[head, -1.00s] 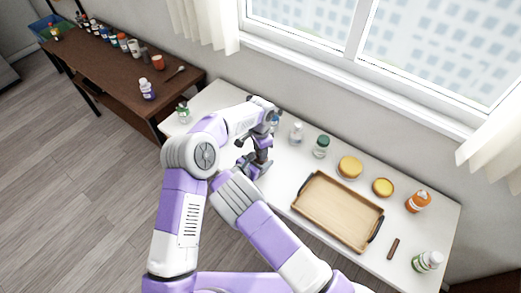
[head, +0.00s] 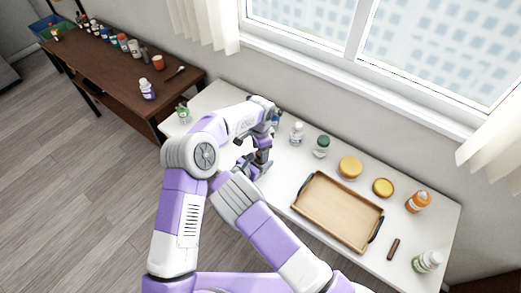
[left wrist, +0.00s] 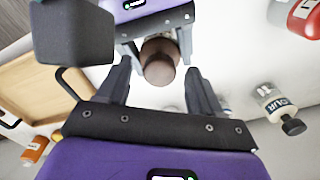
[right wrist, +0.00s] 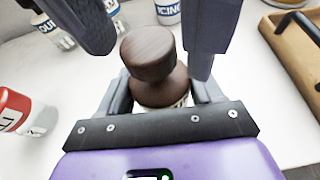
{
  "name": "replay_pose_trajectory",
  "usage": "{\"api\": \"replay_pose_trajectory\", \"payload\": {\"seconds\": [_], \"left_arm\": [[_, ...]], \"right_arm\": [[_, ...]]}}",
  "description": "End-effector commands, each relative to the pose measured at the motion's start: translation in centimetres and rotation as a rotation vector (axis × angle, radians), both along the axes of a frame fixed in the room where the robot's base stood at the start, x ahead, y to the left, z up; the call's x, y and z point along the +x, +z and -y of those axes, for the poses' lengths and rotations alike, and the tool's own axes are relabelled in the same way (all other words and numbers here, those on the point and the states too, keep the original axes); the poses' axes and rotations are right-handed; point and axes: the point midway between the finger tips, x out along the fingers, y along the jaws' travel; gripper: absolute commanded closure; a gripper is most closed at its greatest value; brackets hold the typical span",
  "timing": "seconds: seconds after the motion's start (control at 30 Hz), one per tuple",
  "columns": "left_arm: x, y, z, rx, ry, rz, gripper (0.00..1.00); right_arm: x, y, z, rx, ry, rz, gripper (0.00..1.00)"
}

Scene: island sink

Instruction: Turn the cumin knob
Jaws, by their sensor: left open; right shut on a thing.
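The cumin knob (right wrist: 148,52) is a dark brown, round wooden top on a brown jar (right wrist: 160,88). My right gripper (right wrist: 162,92) is shut on the jar's body below the knob. My left gripper (left wrist: 160,88) is open, with its fingers on either side of the knob (left wrist: 160,60) and visible gaps beside it. In the right wrist view the left fingers come down from above, left and right of the knob. In the head view the left gripper (head: 262,152) is close above the right gripper (head: 250,168). There the jar is mostly hidden.
A wooden tray (head: 316,214) lies on the white table to the right. Several bottles and yellow-lidded jars (head: 350,167) stand along the window side. A brown side table (head: 122,70) with more bottles is at left.

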Motion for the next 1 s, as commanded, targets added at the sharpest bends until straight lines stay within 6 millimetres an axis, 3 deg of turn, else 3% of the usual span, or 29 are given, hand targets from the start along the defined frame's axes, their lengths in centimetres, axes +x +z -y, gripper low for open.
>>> {"api": "replay_pose_trajectory", "payload": {"seconds": [0.53,0.7,1.0], "left_arm": [[0.1,10.2,0.1,-0.001,0.0,0.004,0.34],[0.0,11.4,0.0,-0.001,0.0,0.003,0.34],[0.0,11.6,0.0,-0.001,-0.001,0.002,0.34]], "right_arm": [[0.0,0.0,0.0,0.0,0.0,0.0,0.69],[0.0,0.0,0.0,0.0,0.0,0.0,0.69],[0.0,0.0,0.0,0.0,0.0,0.0,0.69]]}}
